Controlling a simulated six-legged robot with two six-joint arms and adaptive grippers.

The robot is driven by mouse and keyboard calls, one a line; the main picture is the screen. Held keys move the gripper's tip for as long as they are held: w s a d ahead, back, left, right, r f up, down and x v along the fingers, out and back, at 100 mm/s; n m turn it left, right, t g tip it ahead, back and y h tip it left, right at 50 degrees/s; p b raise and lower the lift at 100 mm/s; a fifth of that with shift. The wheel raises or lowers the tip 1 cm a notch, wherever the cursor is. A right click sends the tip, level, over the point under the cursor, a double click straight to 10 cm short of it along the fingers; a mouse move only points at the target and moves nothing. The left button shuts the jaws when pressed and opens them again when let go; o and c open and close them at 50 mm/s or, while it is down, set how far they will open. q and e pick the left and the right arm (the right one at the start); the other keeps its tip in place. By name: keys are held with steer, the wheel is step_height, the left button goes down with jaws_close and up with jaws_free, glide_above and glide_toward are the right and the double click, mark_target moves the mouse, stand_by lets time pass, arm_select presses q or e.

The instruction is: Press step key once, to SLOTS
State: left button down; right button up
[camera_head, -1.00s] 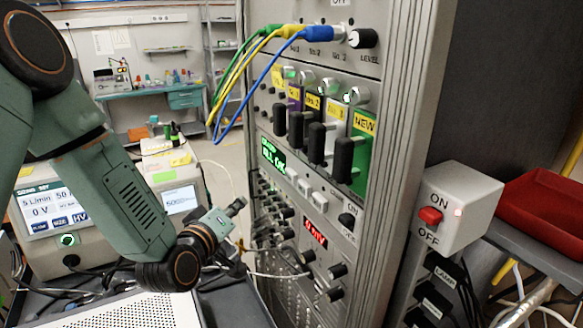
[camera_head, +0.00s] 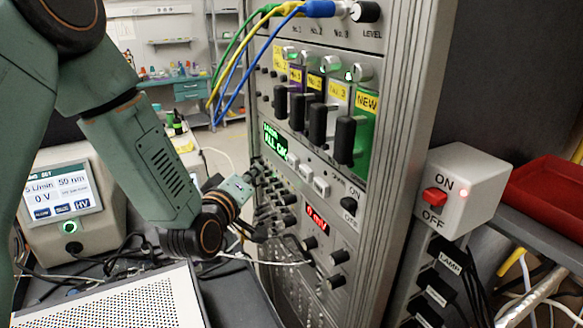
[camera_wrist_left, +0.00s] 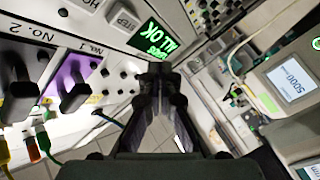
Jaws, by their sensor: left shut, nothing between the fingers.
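The step key (camera_wrist_left: 124,20), a pale key marked STEP, sits beside the green display (camera_wrist_left: 151,38) in the left wrist view. In the head view the step key (camera_head: 292,160) is the nearest of a row of pale keys right of the display (camera_head: 274,141), which reads ALL OK. My left gripper (camera_head: 257,172) is shut and empty, at the panel's left edge, below and left of the display. In the wrist view its fingertips (camera_wrist_left: 160,72) lie just below the display, apart from the step key. Any gap to the panel is hard to judge. My right gripper is out of view.
Black-handled plug-in modules (camera_head: 318,124) stick out above the keys. Green, yellow and blue cables (camera_head: 231,95) hang at the upper left of the rack. Knobs (camera_head: 310,243) and leads lie below. An ON/OFF box (camera_head: 457,192) stands at right.

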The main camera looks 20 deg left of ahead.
mark_target(293, 161)
arm_select(q)
steer(key=w+d+b, duration=0.1)
steer(key=w+d, duration=0.2)
steer(key=w, duration=0.1)
steer(key=shift+d, duration=0.2)
steer(key=shift+a, duration=0.2)
steer(key=shift+d, duration=0.2)
stand_by(0.4)
steer(key=shift+a, duration=0.15)
stand_by(0.5)
